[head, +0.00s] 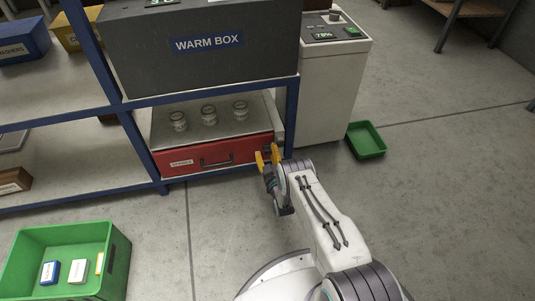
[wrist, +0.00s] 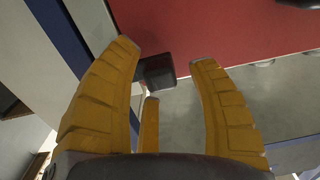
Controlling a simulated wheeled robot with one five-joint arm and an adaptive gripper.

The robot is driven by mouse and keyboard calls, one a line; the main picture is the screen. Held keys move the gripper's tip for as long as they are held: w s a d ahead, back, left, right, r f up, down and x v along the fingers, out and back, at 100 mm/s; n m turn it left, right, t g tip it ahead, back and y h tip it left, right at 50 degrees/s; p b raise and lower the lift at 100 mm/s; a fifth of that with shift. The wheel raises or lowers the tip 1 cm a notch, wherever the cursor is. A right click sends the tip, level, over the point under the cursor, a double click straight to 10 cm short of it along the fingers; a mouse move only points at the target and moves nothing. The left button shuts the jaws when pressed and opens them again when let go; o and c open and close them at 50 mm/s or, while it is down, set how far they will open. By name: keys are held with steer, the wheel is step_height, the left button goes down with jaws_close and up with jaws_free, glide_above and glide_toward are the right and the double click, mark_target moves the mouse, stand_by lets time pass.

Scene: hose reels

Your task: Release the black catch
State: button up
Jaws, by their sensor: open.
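A small black block, which looks like the black catch (wrist: 157,72), shows in the wrist view at the edge of the red drawer front (wrist: 230,25). My gripper (wrist: 166,56) is open, with its yellow fingers on either side of the block. A gap shows on the right; whether the left finger touches it I cannot tell. In the head view my gripper (head: 267,156) is at the right end of the red drawer (head: 190,170), beside the blue post. The drawer looks shut. The catch is not clearly visible there, with my gripper in front.
The blue shelf post (head: 291,115) stands close to my gripper. A grey warm box (head: 200,65) sits above, with several jars (head: 209,116) below it. A white cabinet (head: 335,95) and a small green tray (head: 366,140) are at right. A green crate (head: 115,262) stands front left.

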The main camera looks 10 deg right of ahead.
steer(key=shift+w, duration=0.65)
steer(key=shift+c, duration=0.2)
jaws_close()
